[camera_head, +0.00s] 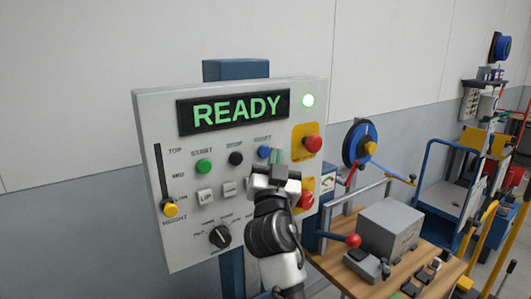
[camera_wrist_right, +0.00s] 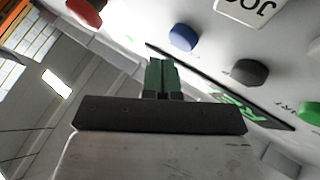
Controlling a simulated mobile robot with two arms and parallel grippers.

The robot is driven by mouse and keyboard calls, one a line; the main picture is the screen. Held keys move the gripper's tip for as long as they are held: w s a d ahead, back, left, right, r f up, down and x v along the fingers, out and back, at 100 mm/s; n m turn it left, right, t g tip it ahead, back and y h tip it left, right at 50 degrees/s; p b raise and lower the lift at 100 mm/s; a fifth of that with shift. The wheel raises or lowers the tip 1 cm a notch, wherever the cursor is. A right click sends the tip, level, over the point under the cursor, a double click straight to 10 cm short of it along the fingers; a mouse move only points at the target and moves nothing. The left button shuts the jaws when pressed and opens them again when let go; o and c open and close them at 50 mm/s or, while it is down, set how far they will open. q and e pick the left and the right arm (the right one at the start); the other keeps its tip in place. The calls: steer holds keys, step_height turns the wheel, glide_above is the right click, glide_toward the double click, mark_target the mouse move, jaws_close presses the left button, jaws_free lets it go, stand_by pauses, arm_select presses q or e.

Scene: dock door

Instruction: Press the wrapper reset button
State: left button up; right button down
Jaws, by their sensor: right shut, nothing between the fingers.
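The blue button (camera_head: 264,152), under a partly readable label ending in "SET", sits on the light grey control panel (camera_head: 150,120). It also shows in the right wrist view (camera_wrist_right: 184,37). My right gripper (camera_head: 277,156) is shut and empty, its green fingertips just right of the blue button in the head view. In the right wrist view the fingertips (camera_wrist_right: 162,66) point toward the panel, with the blue button slightly beyond and to their right. A small gap seems to show between them. My left gripper is in neither view.
Green (camera_head: 204,167) and black (camera_head: 236,158) buttons sit left of the blue one. Red mushroom buttons (camera_head: 312,144) are on the right, close to my gripper. A wooden bench (camera_head: 335,272) stands lower right.

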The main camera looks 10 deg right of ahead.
steer(key=s, duration=0.1)
steer(key=s+d+p, duration=0.1)
steer(key=s, duration=0.2)
steer(key=shift+s+d, duration=0.3)
steer(key=shift+d, duration=0.05)
stand_by(0.4)
